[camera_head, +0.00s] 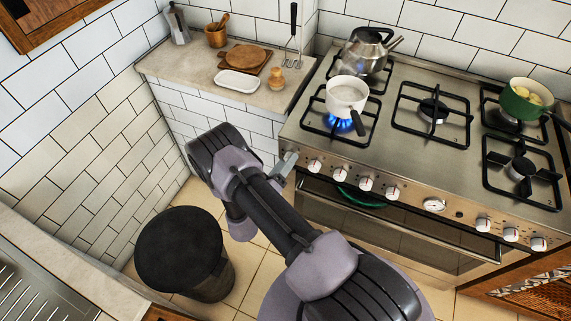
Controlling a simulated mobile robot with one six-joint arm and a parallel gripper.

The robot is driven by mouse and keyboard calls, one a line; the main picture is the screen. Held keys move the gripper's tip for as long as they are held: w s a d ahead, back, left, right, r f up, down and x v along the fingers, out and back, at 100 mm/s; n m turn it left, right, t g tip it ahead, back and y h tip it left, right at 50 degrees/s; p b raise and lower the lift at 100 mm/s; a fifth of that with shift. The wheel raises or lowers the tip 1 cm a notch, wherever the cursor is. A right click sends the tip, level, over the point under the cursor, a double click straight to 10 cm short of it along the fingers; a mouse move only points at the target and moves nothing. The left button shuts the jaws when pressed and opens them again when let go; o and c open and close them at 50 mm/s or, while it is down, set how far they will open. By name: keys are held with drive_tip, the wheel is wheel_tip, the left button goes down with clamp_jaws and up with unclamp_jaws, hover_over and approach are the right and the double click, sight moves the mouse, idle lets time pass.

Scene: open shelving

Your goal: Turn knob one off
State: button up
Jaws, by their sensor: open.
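A row of white knobs runs along the stove's steel front panel. The leftmost clearly visible knob (314,166) is just right of my gripper (285,164), followed by a second knob (340,175), a third (366,183) and a fourth (392,192). I cannot tell from labels which is knob one. My gripper's pale fingers are open at the panel's left end, apart from the leftmost visible knob; contact with anything there cannot be made out. A blue flame (345,125) burns under the white saucepan (347,93) on the front left burner.
A kettle (367,50) stands on the back left burner. A green pot (523,100) is at the back right. The saucepan's dark handle (361,124) points toward the knobs. A counter (180,68) adjoins the stove's left side. A black bin (180,250) stands on the floor.

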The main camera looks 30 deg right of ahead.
drive_tip(key=shift+c, duration=0.4)
clamp_jaws()
drive_tip(key=m+b, duration=0.1)
drive_tip(key=m, duration=0.5)
drive_tip(key=m+y+b, duration=0.1)
drive_tip(key=m, duration=0.6)
drive_tip(key=m+t+y+b, duration=0.1)
drive_tip(key=m, duration=0.6)
drive_tip(key=shift+s+d+r, duration=0.1)
drive_tip(key=shift+s+d, duration=0.15)
idle(0.6)
drive_tip(key=shift+o, duration=0.4)
unclamp_jaws()
